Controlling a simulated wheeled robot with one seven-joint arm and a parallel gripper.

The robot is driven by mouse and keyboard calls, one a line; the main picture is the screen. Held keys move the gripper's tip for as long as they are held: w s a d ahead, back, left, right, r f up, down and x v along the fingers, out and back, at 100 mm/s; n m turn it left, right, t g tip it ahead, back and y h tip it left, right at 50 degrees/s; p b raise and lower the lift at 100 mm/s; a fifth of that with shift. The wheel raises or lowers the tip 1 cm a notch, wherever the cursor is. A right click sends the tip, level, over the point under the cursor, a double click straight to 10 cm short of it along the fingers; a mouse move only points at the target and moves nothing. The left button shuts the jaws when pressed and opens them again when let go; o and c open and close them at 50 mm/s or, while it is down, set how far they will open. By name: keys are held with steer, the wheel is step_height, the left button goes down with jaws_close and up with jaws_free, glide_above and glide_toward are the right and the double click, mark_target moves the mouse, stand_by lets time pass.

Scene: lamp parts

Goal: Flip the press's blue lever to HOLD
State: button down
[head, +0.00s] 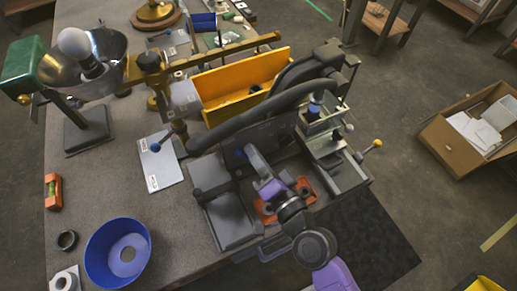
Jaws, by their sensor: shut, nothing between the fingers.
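The blue lever is a dark rod with a blue ball knob (155,147), in the head view left of the press. It rises over a pale plate (164,172) with two small labels, too small to read. The knob lies nearer the upper label. The press (267,133) is a dark machine with a long curved arm at the middle of the table. My gripper (250,154) is in front of the press, right of the lever and well apart from it. It is shut and empty. My wrist hides part of the press front and an orange fixture (304,188).
A yellow bin (245,82) stands behind the press. A lamp with a green head (28,72) and bulb stands at the back left. A blue bowl (103,270), an orange level (53,191) and small rings are at the front left. Bare table lies between bowl and plate.

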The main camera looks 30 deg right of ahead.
steer(key=shift+a+f, duration=0.1)
steer(key=shift+a, duration=0.2)
stand_by(0.4)
steer(key=shift+s+f, duration=0.1)
steer(key=shift+s, duration=0.45)
steer(key=s+b, duration=0.2)
steer(key=s, duration=0.4)
steer(key=shift+s+d+r+b, duration=0.35)
steer(key=shift+d, duration=0.05)
steer(key=s+d+r+n+g, duration=0.1)
steer(key=s+n, duration=0.4)
steer(key=s, duration=0.5)
steer(key=s+d+n+g+h, duration=0.1)
steer(key=s+d+n, duration=0.3)
steer(key=s, duration=0.5)
steer(key=shift+s+d+r+n+g, duration=0.3)
steer(key=shift+s+r+n+g, duration=0.1)
steer(key=shift+n, duration=0.7)
